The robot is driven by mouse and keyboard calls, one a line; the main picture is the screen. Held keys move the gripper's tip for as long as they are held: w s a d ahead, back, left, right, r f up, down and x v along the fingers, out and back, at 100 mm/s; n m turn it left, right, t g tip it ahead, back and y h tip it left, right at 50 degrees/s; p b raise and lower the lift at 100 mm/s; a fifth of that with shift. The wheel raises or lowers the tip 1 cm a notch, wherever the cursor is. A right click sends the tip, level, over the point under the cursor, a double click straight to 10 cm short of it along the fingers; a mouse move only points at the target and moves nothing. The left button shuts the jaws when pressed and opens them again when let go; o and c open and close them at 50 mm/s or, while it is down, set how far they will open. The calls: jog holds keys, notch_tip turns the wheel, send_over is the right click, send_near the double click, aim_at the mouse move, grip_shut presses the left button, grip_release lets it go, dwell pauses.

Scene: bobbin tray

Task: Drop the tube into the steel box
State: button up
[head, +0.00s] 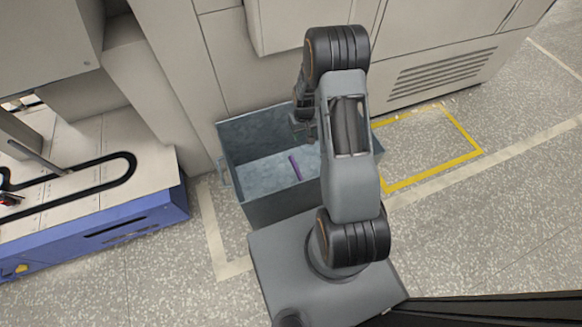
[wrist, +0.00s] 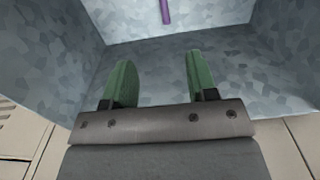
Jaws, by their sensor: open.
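The purple tube (head: 295,167) lies on the floor inside the steel box (head: 245,203), in the head view. The tube (wrist: 165,12) also shows at the top of the wrist view, on the light box floor, with its far end cut off by the frame. My gripper (head: 304,133) is over the box near its back wall, partly hidden by my arm in the head view. In the wrist view its two green fingers (wrist: 158,75) are apart with nothing between them. The tube is clear of the fingers. The right part of the box is hidden behind my arm.
A beige machine cabinet (head: 215,75) stands right behind the box. A bench with a blue base (head: 130,228) and a black looped track is on the left. A yellow floor outline (head: 450,162) to the right encloses bare speckled floor.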

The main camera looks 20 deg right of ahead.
notch_tip(320, 180, up, 14)
jog(key=p, duration=0.4)
jog(key=shift+f, duration=0.2)
jog(key=s+a+r+t+p, duration=0.1)
jog(key=s+a+r+p, duration=0.35)
jog(key=r, duration=0.75)
jog(key=s+a+r+t+p, duration=0.1)
jog(key=r+p, duration=0.7)
jog(key=r, duration=0.5)
jog(key=s+a+r+p, duration=0.2)
jog(key=s+r+p, duration=0.4)
jog(key=r, duration=0.4)
jog(key=s+a+r+t+p, duration=0.1)
jog(key=s+a+r+p, duration=0.1)
jog(key=s+r+p, duration=0.4)
notch_tip(320, 180, up, 5)
jog(key=shift+s+a+t+p, duration=0.25)
jog(key=shift+s+t+p, duration=0.1)
jog(key=shift+p, duration=0.6)
jog(key=shift+s+r, duration=0.15)
jog(key=shift+s, duration=0.15)
